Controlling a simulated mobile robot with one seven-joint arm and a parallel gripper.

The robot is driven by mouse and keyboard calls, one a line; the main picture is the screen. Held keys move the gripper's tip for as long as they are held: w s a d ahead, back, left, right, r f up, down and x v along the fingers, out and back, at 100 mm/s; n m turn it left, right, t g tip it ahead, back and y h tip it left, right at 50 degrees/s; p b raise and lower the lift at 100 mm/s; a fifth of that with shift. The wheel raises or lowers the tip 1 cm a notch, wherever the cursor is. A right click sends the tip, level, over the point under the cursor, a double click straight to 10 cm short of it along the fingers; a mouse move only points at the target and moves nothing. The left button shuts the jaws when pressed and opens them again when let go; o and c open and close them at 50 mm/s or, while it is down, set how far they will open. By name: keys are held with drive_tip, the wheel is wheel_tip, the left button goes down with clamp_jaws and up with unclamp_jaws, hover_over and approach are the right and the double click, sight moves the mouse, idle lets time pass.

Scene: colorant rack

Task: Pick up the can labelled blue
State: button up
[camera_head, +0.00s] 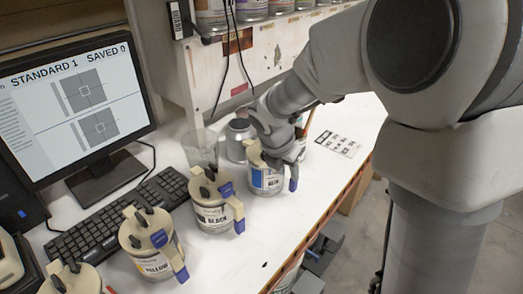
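The can labelled blue (266,181) stands upright on the white counter, with a blue band on its label and a cream lid. My gripper (272,158) is right over its top and hides most of the lid. A dark blue piece (294,180) shows at the can's right side, by the gripper. I cannot tell whether the fingers touch the can or how far they are apart.
The black can (212,215) stands close at the left, and the yellow can (154,257) is nearer the front. A clear beaker (200,148) and a grey metal can (238,138) stand behind. A keyboard (110,222) and monitor (75,105) are left. The counter's front edge is at right.

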sight(291, 180)
drive_tip(key=shift+d+b+x, duration=0.2)
drive_tip(key=shift+b+x, duration=0.45)
drive_tip(key=shift+x, duration=2.9)
drive_tip(key=shift+s+r, duration=0.1)
drive_tip(key=shift+s, duration=0.05)
clamp_jaws()
drive_tip(key=shift+r, duration=0.1)
